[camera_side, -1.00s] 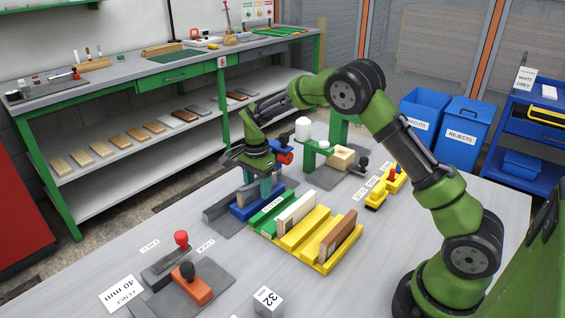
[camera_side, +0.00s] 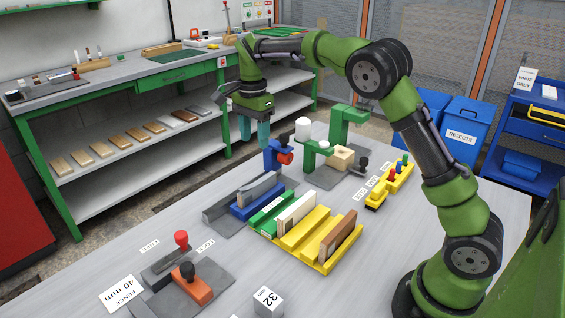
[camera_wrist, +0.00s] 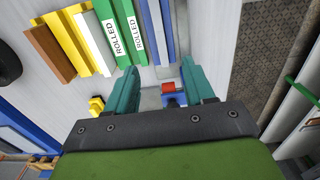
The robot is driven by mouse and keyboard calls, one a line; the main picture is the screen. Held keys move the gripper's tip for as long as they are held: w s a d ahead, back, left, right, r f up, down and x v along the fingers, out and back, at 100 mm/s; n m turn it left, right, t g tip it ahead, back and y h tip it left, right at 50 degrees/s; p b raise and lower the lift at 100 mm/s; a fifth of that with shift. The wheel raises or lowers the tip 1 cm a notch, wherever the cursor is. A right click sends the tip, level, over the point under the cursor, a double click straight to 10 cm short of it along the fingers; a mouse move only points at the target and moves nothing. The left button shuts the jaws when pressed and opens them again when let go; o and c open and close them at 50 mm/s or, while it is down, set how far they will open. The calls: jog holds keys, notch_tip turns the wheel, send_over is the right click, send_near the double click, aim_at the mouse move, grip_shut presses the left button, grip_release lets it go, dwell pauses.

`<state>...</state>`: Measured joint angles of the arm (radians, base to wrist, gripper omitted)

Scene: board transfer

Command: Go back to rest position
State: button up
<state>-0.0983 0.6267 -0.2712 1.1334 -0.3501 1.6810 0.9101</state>
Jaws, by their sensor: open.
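My gripper (camera_side: 254,132) is raised above the table, with its teal fingers pointing down, apart and empty. In the wrist view the two fingers (camera_wrist: 160,68) show open with nothing between them. A grey board (camera_side: 260,186) stands on edge in the blue rack (camera_side: 257,207), below and clear of my gripper. Beside it are a green labelled rack (camera_side: 266,220), a white board (camera_side: 297,211) and a yellow rack (camera_side: 300,232). A brown board (camera_side: 338,235) stands on edge in the yellow rack.
A blue and red device (camera_side: 278,155) and a green stand (camera_side: 310,152) are to the right of my gripper. Black-knobbed and red-knobbed fixtures (camera_side: 187,283) sit at the front left. A green workbench (camera_side: 175,75) stands behind.

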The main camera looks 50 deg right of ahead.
jog(key=shift+r, duration=0.55)
